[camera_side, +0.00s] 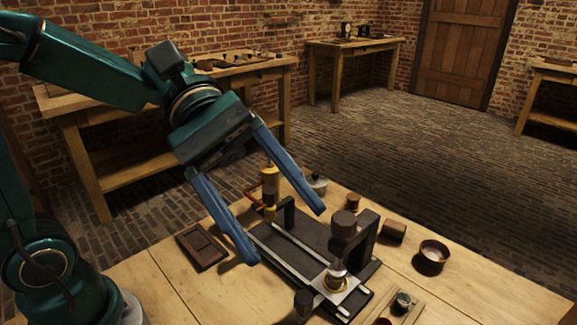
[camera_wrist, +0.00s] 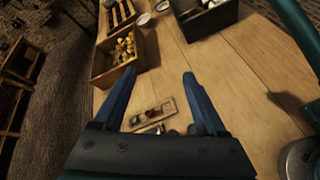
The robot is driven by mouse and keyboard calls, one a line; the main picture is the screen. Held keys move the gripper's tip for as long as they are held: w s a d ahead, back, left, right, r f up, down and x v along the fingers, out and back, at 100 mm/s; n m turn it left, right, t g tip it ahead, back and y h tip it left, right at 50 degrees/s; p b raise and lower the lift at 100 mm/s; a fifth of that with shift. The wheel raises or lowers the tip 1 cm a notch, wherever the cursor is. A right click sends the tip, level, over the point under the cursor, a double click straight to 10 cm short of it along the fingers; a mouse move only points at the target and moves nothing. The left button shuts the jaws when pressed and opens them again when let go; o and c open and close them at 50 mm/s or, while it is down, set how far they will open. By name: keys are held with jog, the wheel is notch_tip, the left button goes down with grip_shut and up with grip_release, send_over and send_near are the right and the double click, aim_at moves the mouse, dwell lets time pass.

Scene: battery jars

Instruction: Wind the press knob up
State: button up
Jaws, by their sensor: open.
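In the side view the press is a dark upright frame (camera_side: 366,238) at the right part of a black railed base (camera_side: 285,250). Below the knob, a small silver and brass piece (camera_side: 336,280) stands on a pale plate. My gripper (camera_side: 285,236) has two long blue fingers, spread wide and empty. In the picture they lie to the left of the knob, apart from it, angled down over the base. My gripper also shows open in the wrist view (camera_wrist: 158,74), where I cannot make out the knob.
A dark tray (camera_side: 203,247) lies left; a round bowl (camera_side: 432,256) and brown block (camera_side: 393,231) stand right. In the wrist view are a wooden box of brass parts (camera_wrist: 98,71) and a small tray (camera_wrist: 139,118).

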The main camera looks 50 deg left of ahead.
jog(key=w+a+r+n+t+h, duration=0.1)
jog(key=w+a+n+t+h, duration=0.2)
jog(key=w+n, duration=0.45)
jog(key=n+t+h, duration=0.2)
jog(key=n, duration=0.1)
send_near(355, 228)
jog(key=x, duration=0.4)
jog(key=shift+m, duration=0.25)
jog(key=x, duration=0.7)
jog(key=shift+w+d+f, duration=0.1)
jog(key=shift+w, duration=0.1)
grip_shut()
